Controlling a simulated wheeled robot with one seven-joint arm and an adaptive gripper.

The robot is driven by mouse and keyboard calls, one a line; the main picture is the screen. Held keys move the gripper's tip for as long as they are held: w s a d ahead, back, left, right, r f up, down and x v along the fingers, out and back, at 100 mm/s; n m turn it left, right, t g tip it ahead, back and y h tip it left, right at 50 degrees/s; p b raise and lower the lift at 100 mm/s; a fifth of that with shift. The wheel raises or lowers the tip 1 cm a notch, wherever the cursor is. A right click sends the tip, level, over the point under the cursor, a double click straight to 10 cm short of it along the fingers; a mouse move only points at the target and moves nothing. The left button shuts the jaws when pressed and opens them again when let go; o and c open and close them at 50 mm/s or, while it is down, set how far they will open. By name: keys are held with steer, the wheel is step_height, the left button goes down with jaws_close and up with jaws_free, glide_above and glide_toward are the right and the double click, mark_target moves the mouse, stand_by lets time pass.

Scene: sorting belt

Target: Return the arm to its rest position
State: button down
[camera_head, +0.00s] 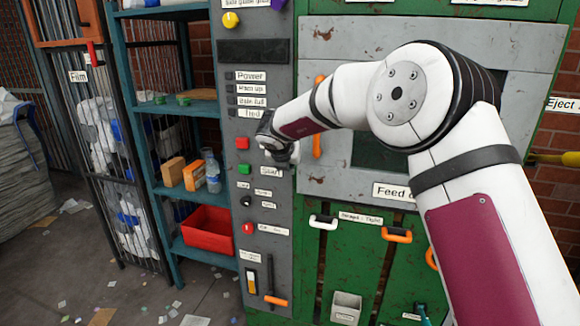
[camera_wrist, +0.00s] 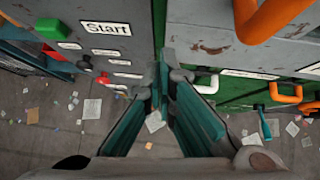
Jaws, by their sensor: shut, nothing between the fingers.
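My arm reaches in from the right side of the head view, bent at the elbow, in front of the machine (camera_head: 340,45). My gripper (camera_head: 280,152) is in front of the grey control panel (camera_head: 258,110), near the buttons; its fingers are hard to make out there. In the wrist view my gripper (camera_wrist: 167,72) points down and away with its fingers together and nothing between them. The green button (camera_wrist: 52,53) beside the "Start" label (camera_wrist: 105,28) is left of the fingers. In the head view the green button (camera_head: 243,169) is just left of my gripper.
A teal shelf (camera_head: 140,140) holding a red bin (camera_head: 208,230) and a bottle (camera_head: 212,172) stands left of the panel. Orange handles (camera_head: 397,235) stick out from the green doors. Scraps litter the floor.

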steer(key=s+r+n+t+y, duration=0.15)
steer(key=s+r+n, duration=0.3)
steer(key=r, duration=0.55)
steer(key=s+r+n+t+y, duration=0.1)
steer(key=s+r+n+t, duration=0.3)
steer(key=r, duration=0.5)
steer(key=s+d+r+n+g+y, duration=0.25)
steer(key=s+r+n+y, duration=0.2)
steer(key=s+n, duration=0.5)
steer(key=s+d+f+n+g+h, duration=0.2)
steer(key=s+d+f+n, duration=0.3)
steer(key=s, duration=0.6)
steer(key=s+d+f+n+g+h, duration=0.1)
steer(key=s+d+f+n+g, duration=0.1)
steer(key=s+d+f+n, duration=0.3)
steer(key=s+d+f+n+g+h, duration=0.2)
steer(key=s+d+f+n, duration=0.3)
steer(key=s+d+n, duration=0.4)
steer(key=s+d+g, duration=0.1)
steer(key=s, duration=0.6)
steer(key=shift+s+d+n+h, duration=0.2)
steer(key=shift+s+n+h, duration=0.1)
steer(key=shift+w, duration=0.15)
